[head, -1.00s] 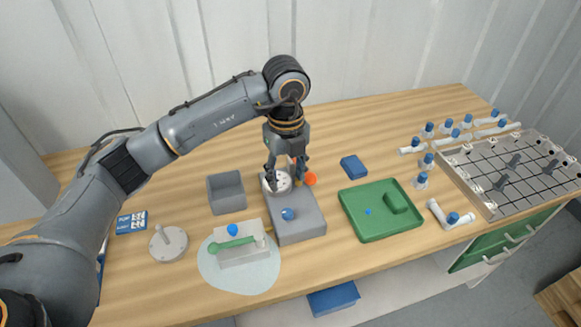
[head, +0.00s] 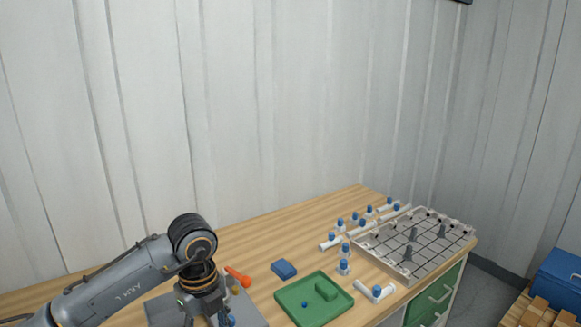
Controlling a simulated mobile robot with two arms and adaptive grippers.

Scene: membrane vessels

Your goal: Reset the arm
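My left arm comes in from the lower left. Its gripper (head: 205,316) points down over the grey block (head: 160,311) at the bottom edge of the head view. The fingertips are cut off or hidden, so I cannot tell whether they are open or hold anything. An orange-red stick-like object (head: 238,276) lies just right of the wrist, with a small yellow-orange piece beside it. My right gripper is not in view.
A blue block (head: 284,269) and a green tray (head: 340,309) sit right of the gripper on the wooden table (head: 270,246). Several blue-capped white fittings (head: 344,268) stand near a grey grid rack (head: 375,247). A blue box (head: 562,275) is at far right.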

